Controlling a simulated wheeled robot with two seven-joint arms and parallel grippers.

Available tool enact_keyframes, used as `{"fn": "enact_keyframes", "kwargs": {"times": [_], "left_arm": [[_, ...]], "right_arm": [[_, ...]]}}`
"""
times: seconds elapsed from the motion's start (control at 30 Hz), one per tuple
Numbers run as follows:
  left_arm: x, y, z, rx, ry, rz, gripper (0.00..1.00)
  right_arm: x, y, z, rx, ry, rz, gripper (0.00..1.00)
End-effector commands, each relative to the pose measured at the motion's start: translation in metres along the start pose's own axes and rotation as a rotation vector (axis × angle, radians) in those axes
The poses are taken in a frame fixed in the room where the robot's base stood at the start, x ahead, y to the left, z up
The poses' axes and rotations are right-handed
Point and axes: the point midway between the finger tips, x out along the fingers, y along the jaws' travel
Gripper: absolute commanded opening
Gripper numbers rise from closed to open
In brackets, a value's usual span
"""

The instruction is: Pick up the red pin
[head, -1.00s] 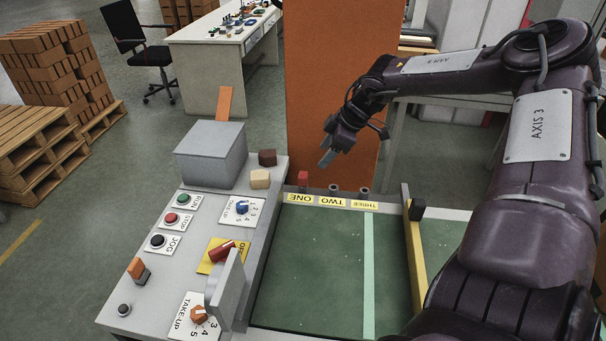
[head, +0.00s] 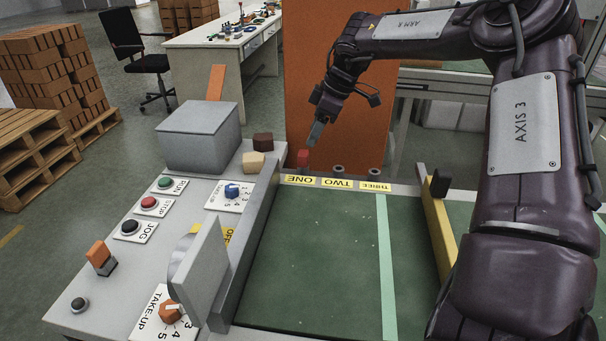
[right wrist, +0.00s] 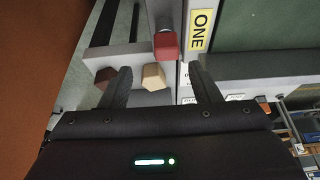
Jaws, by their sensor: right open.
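The red pin (head: 303,157) stands upright in the holder behind the label ONE at the far edge of the green belt. In the right wrist view the red pin (right wrist: 165,43) shows beyond the fingertips, between their lines. My right gripper (head: 316,137) is just above and slightly right of the pin in the head view. Its two fingers (right wrist: 163,80) are apart with nothing between them, and they do not appear to touch the pin. My left gripper is in neither current view.
Empty holders stand behind labels TWO (head: 337,183) and THREE (head: 375,187). A dark brown block (head: 262,142) and a tan block (head: 253,162) sit left of the pin on the console (head: 150,247). An orange panel (head: 345,85) rises behind. The green belt (head: 315,255) is clear.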

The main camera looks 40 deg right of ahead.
Motion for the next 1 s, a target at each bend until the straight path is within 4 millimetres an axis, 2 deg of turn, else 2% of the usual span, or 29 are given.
{"fn": "enact_keyframes", "kwargs": {"times": [0.37, 0.6, 0.9, 0.93, 1.0], "left_arm": [[0.0, 0.0, -0.002, 0.0, 0.001, 0.0, 0.36], [0.002, 0.0, 0.001, 0.0, -0.001, 0.0, 0.36], [0.002, 0.0, 0.001, 0.001, -0.001, 0.0, 0.36], [0.002, 0.0, 0.001, 0.001, -0.001, 0.0, 0.36], [0.002, 0.0, 0.001, 0.001, -0.001, 0.0, 0.36]], "right_arm": [[0.04, -0.004, 0.001, -0.001, -0.001, -0.003, 0.56], [0.074, -0.009, 0.001, 0.001, -0.002, -0.001, 0.56], [0.08, -0.008, 0.0, -0.001, 0.001, 0.001, 0.56], [0.08, -0.008, 0.0, 0.0, 0.001, 0.001, 0.55], [0.08, -0.008, 0.001, -0.001, 0.0, 0.001, 0.46]]}}
